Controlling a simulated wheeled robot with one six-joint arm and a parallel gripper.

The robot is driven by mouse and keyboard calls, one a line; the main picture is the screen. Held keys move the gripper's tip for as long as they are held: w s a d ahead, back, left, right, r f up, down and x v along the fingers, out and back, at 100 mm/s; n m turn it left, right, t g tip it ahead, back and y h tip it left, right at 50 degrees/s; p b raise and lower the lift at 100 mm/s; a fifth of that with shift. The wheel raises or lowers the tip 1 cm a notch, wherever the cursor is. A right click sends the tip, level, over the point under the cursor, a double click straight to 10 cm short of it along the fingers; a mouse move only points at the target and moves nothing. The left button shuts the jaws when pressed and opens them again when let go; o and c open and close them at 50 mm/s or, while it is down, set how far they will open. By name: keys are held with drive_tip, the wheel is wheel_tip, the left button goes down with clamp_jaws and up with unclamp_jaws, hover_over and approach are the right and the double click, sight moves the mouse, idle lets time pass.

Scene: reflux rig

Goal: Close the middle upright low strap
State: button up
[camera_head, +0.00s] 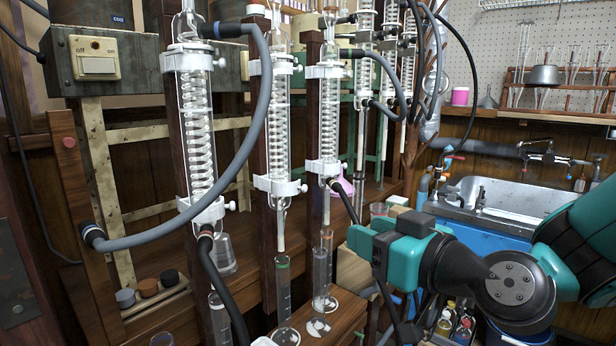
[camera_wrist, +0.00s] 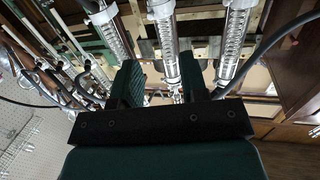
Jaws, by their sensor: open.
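The middle upright of the near row carries a glass coil condenser (camera_head: 278,115). Its low strap (camera_head: 280,187) is a white band around the lower glass, with a small knob at its right; I cannot tell whether it is latched. A matching upper strap (camera_head: 273,67) sits above it. My gripper (camera_wrist: 165,88) is open and empty in the wrist view, pointing toward the row of condensers; a condenser's lower end shows beyond the gap between its fingers. In the head view my gripper (camera_head: 362,242) is right of and below the low strap, apart from it.
Condensers on the left (camera_head: 197,130) and right (camera_head: 325,115) flank the middle one. A grey hose (camera_head: 262,130) loops in front between left and middle. A black hose (camera_head: 345,197) hangs near my gripper. Graduated cylinders (camera_head: 283,290) stand below. A sink (camera_head: 490,200) is at right.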

drive_tip(key=w+r+t, duration=0.1)
drive_tip(key=p, duration=1.8)
approach(306, 190)
drive_tip(key=x, duration=0.4)
drive_tip(key=shift+m, duration=0.3)
drive_tip(key=p+x, duration=0.1)
drive_tip(key=p, duration=0.1)
drive_tip(key=p+x, duration=0.1)
drive_tip(key=p, duration=0.2)
drive_tip(key=p+x, duration=0.2)
drive_tip(key=p, duration=0.1)
drive_tip(key=shift+a+r, duration=0.1)
drive_tip(key=shift+r, duration=0.2)
drive_tip(key=shift+w+a+f+p, duration=0.15)
drive_tip(key=shift+w+f+p, duration=0.05)
drive_tip(key=shift+p, duration=0.25)
drive_tip(key=shift+f, duration=0.1)
clamp_jaws()
